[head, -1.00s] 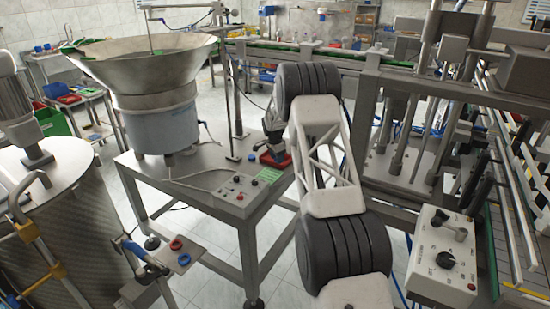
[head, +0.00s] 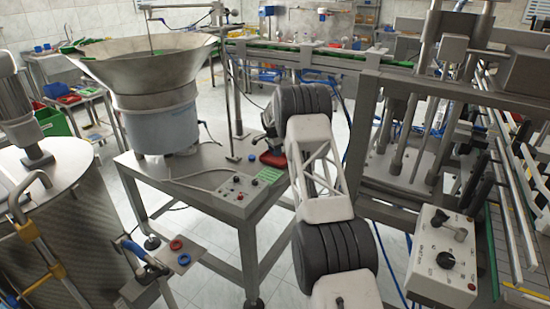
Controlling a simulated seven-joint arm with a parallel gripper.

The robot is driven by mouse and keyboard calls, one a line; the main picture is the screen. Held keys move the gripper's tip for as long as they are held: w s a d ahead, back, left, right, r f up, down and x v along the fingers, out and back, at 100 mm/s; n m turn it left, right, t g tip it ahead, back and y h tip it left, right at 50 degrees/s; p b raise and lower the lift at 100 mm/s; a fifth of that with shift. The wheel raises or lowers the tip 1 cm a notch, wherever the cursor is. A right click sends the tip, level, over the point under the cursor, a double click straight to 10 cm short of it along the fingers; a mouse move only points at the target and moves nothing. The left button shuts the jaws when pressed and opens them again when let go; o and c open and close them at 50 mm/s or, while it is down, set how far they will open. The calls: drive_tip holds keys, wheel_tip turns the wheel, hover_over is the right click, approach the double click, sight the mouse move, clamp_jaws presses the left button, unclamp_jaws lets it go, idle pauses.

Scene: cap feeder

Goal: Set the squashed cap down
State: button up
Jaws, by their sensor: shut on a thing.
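My gripper (head: 271,143) is small and dark in the head view, partly hidden behind my own arm. It is just above a red tray (head: 274,161) at the right back edge of the feeder table. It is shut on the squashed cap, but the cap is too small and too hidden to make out. I cannot tell whether the cap touches the tray.
The steel feeder bowl (head: 150,60) stands left on the table (head: 205,160). A thin upright post (head: 230,90) is close to my gripper. Red (head: 176,245) and blue (head: 184,259) rings lie lower left.

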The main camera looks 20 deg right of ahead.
sight(275, 161)
drive_tip(key=shift+f, duration=1.8)
drive_tip(key=o, duration=0.9)
drive_tip(key=shift+f, duration=0.1)
drive_tip(key=shift+r, duration=0.2)
wheel_tip(275, 161, up, 12)
drive_tip(key=a, duration=0.1)
drive_tip(key=shift+s+a, duration=0.2)
drive_tip(key=shift+s, duration=0.05)
drive_tip(key=shift+f, duration=0.1)
